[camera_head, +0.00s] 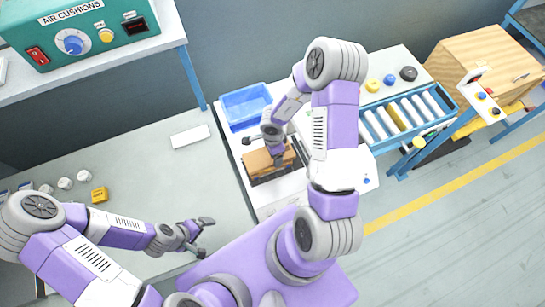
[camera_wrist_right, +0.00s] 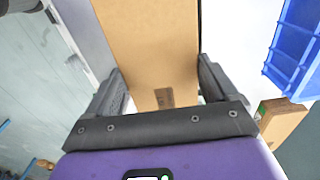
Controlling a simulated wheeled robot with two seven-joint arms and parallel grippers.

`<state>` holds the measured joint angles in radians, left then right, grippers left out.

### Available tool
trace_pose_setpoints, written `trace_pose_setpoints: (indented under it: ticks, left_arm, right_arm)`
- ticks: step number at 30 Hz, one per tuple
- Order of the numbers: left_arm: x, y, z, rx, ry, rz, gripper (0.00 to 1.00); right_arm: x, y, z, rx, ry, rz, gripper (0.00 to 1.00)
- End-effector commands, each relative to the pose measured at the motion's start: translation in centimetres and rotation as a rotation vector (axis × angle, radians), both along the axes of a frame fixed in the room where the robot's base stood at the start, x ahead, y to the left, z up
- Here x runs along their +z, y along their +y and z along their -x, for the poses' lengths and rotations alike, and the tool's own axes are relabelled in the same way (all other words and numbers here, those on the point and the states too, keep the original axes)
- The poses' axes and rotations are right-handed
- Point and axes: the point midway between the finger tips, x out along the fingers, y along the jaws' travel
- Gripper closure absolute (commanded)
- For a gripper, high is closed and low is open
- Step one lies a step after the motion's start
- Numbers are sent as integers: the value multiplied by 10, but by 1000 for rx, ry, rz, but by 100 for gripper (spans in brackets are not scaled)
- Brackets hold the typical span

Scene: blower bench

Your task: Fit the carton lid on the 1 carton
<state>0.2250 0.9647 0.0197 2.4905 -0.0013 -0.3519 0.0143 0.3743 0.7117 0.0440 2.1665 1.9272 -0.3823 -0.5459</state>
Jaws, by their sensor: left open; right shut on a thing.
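My right gripper (camera_head: 268,152) is shut on a brown cardboard piece (camera_head: 262,161), which looks like the carton lid. It is over the white work surface. In the right wrist view the cardboard (camera_wrist_right: 150,45) fills the space between the two dark fingers (camera_wrist_right: 160,95). A second brown cardboard piece (camera_wrist_right: 281,120) shows at the right of that view, perhaps part of the carton; my gripper hides most of it. In the head view I cannot clearly separate carton from lid. My left gripper (camera_head: 203,237) is open and empty over the grey bench.
A blue bin (camera_head: 245,104) stands just behind the cardboard. A roller conveyor (camera_head: 408,115) lies to the right, with a wooden box (camera_head: 485,68) beyond it. A white card (camera_head: 190,137) and a yellow block (camera_head: 99,194) lie on the grey bench (camera_head: 140,170), whose middle is mostly clear.

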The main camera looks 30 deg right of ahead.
Motion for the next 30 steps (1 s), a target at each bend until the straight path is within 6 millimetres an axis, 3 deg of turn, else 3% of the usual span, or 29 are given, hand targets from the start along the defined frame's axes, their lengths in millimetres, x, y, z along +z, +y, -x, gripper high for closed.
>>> trace_pose_setpoints:
  ticks: [7, 26, 27, 30]
  left_arm:
    - [-16, 0, 0, 0, 0, 0, 0]
    - [-18, 0, 0, 0, 0, 0, 0]
    - [-18, 0, 0, 0, 0, 0, 0]
    - [-18, 0, 0, 0, 0, 0, 0]
  right_arm:
    - [-34, 1, 0, 2, 1, 0, 43]
    - [-46, 0, 0, 1, 1, 0, 43]
    - [-45, 0, 0, 0, 1, 0, 10]
    - [-45, 0, 0, 0, 0, 0, 0]
